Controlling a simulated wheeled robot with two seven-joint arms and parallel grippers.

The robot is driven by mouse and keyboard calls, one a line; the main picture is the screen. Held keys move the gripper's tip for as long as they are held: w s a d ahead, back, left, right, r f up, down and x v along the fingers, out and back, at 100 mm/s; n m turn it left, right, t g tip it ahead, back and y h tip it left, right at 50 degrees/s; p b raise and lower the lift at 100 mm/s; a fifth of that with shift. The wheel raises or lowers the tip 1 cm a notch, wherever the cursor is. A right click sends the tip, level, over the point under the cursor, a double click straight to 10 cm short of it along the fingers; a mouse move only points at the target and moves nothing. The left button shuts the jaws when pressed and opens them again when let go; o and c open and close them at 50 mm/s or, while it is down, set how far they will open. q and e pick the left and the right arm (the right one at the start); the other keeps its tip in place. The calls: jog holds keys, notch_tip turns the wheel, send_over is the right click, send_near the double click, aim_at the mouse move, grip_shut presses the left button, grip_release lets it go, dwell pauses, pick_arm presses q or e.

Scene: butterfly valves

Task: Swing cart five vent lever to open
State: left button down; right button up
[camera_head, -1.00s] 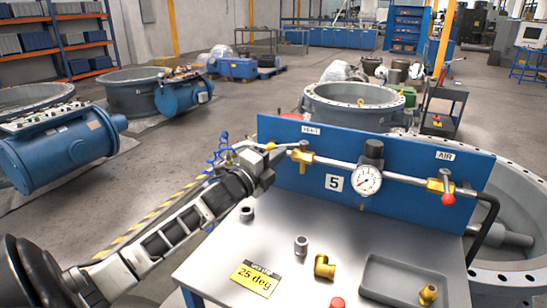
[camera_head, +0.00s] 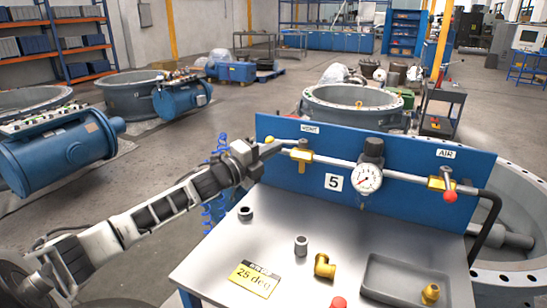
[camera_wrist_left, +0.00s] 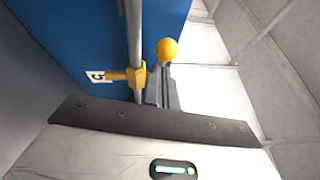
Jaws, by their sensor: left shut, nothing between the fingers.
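Cart five is a workbench with a blue back panel (camera_head: 415,178) and a "5" plate (camera_head: 334,182). The yellow vent valve (camera_head: 301,156) sits on the pipe at the panel's left, below the vent label (camera_head: 310,129). Its lever points left in the head view, with a yellow knob (camera_head: 270,140) near the panel's edge. My left gripper (camera_head: 268,149) is shut and empty, right by the lever. In the left wrist view the shut fingers (camera_wrist_left: 163,75) are just below the yellow knob (camera_wrist_left: 167,50); I cannot tell whether they touch. The valve body (camera_wrist_left: 137,76) is left of them. My right gripper is not in view.
The pipe carries a gauge (camera_head: 368,178) and a red-knobbed air valve (camera_head: 443,184). The benchtop holds a yellow "25 deg" card (camera_head: 254,279), several loose fittings and a grey tray (camera_head: 385,265). Large flanged valve bodies stand around the cart.

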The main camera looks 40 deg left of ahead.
pick_arm(q)
jog(key=shift+w+a+r+b, duration=0.1)
jog(key=shift+w+a+b, duration=0.25)
jog(key=shift+w+a, duration=0.45)
jog(key=shift+a+r, duration=0.15)
